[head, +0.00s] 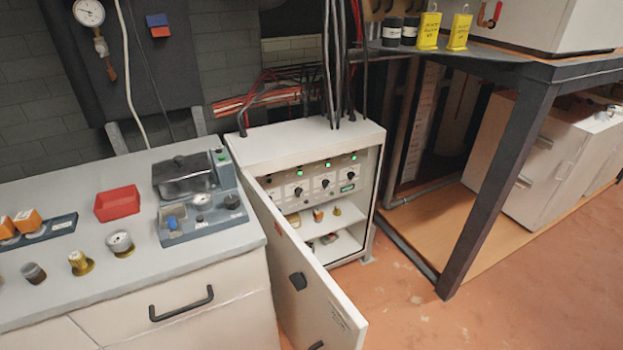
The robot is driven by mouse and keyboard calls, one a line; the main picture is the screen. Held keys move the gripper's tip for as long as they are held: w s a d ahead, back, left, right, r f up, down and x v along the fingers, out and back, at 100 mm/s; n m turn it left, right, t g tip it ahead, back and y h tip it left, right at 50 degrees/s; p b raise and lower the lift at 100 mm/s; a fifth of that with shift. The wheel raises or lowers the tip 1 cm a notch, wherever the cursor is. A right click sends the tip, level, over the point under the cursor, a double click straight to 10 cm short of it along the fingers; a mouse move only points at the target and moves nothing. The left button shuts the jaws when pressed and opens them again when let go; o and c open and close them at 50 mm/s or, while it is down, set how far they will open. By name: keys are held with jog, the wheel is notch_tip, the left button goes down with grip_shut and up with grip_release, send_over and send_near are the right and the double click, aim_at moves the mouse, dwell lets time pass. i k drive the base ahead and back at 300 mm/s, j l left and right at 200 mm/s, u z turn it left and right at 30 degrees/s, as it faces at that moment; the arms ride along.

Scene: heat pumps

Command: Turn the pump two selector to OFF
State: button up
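A white control cabinet (290,141) stands at the centre of the head view with its door (312,285) swung open toward me. Inside, an upper panel carries a row of black rotary selectors: a left one (298,191), a middle one (325,183) and a right one (350,175). Green lamps are lit above them, including one above the middle selector (328,165). The labels are too small to read, so I cannot tell which selector is pump two or where each points. My gripper is not in view.
A grey bench (190,262) with a red bin (117,203), instruments and fittings stands left of the cabinet. The open door juts into the floor space. A dark-framed table (500,180) stands at right. Orange floor (420,315) is clear in front.

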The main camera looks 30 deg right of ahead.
aim_at(299, 191)
jog(key=i+l, duration=0.35)
jog(key=i, duration=0.15)
jog(key=i+l, duration=0.7)
jog(key=i, duration=0.25)
